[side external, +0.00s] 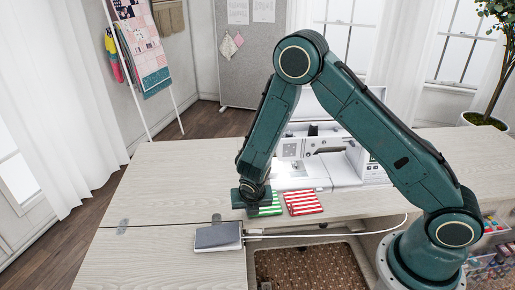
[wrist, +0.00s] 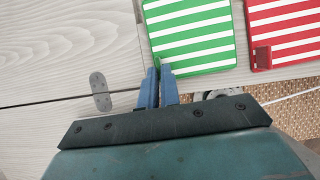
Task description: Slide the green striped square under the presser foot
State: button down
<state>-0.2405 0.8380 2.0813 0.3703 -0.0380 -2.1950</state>
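The green striped square (wrist: 192,35) lies flat on the table, with white stripes. It also shows in the side view (side external: 267,207), partly behind my gripper. My gripper (wrist: 160,70) points down at the square's near left corner, its two blue fingers close together. They appear shut on that corner of the square, though the contact itself is hidden. In the side view my gripper (side external: 252,208) is low over the table. The white sewing machine (side external: 350,168) stands behind the squares; its presser foot (side external: 297,172) is small and hard to make out.
A red striped square (side external: 302,202) with a small raised tab (wrist: 262,56) lies just right of the green one. A grey device (side external: 218,237) with a white cable lies at the front left. The table (side external: 165,180) is clear on the left. Below is a woven panel (side external: 310,268).

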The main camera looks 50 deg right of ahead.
jog(key=shift+r, duration=2.3)
jog(key=shift+m, duration=0.3)
jog(key=d, duration=0.4)
jog(key=s+d, duration=0.1)
jog(key=d, duration=0.3)
jog(key=s+d, duration=0.1)
jog(key=d, duration=0.3)
jog(key=shift+d+f, duration=0.3)
jog(key=shift+f, duration=0.15)
jog(key=shift+w+d+f, duration=0.5)
jog(key=shift+f, duration=0.15)
jog(key=shift+w+d+f, duration=0.45)
jog(key=shift+f, duration=0.2)
jog(key=shift+w+d+f, duration=0.2)
jog(key=shift+f, duration=0.1)
jog(key=shift+f, duration=0.3)
jog(key=shift+w+d, duration=1.35)
dwell(0.5)
